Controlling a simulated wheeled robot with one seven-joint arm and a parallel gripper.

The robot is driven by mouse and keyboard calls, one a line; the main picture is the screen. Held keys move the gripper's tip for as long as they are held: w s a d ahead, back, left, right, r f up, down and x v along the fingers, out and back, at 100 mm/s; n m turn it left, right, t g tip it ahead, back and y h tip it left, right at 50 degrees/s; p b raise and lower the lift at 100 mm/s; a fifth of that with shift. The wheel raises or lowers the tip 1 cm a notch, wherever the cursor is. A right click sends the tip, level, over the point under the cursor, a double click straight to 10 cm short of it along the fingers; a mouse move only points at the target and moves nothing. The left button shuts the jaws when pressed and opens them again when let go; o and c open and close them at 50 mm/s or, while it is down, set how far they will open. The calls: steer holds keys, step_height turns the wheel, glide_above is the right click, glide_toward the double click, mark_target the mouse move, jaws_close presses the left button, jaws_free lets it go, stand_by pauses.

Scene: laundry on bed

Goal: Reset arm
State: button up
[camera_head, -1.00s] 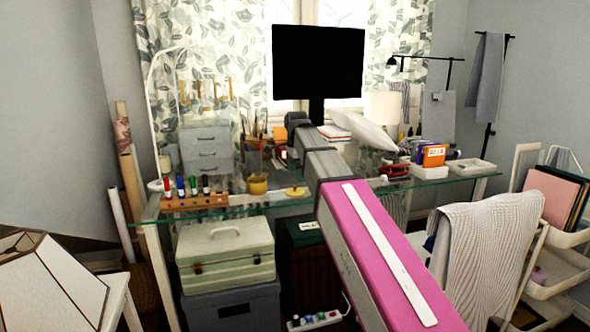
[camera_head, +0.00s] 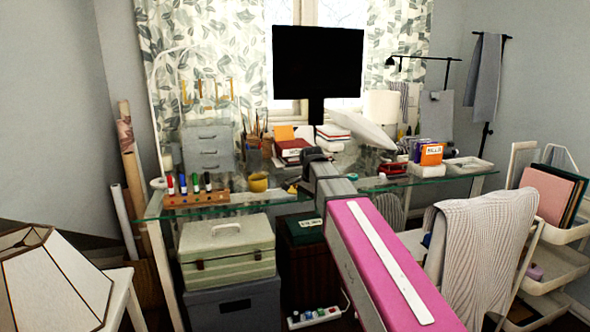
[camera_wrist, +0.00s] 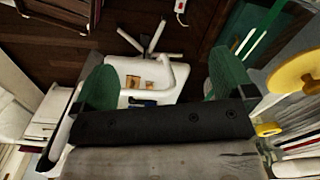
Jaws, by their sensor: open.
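My arm, with its pink upper cover, reaches forward over the front edge of the glass desk (camera_head: 235,204) in the head view. The far end of the arm is near the monitor stand, and my gripper's fingers are hidden there. In the wrist view my gripper (camera_wrist: 164,80) shows two green fingers spread wide apart. No object is held between them. Behind the gap is a white chair-like item (camera_wrist: 150,68) with small brown and blue things on it, at a distance below.
A black monitor (camera_head: 317,62), red books (camera_head: 291,148) and a marker rack (camera_head: 196,198) are on the desk. A lampshade (camera_head: 52,280) stands front left. A chair with a grey knit cloth (camera_head: 480,245) and a white cart (camera_head: 560,236) are at right. Boxes (camera_head: 228,250) sit below the desk.

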steer(key=s+d+f+n, duration=0.5)
steer(key=s+f, duration=0.3)
steer(key=f, duration=0.5)
steer(key=s+d+f+n, duration=0.6)
steer(key=s+d+f, duration=0.2)
steer(key=f, duration=0.4)
steer(key=shift+s+d+f, duration=0.15)
steer(key=shift+s+f, duration=0.2)
steer(key=shift+f, duration=0.05)
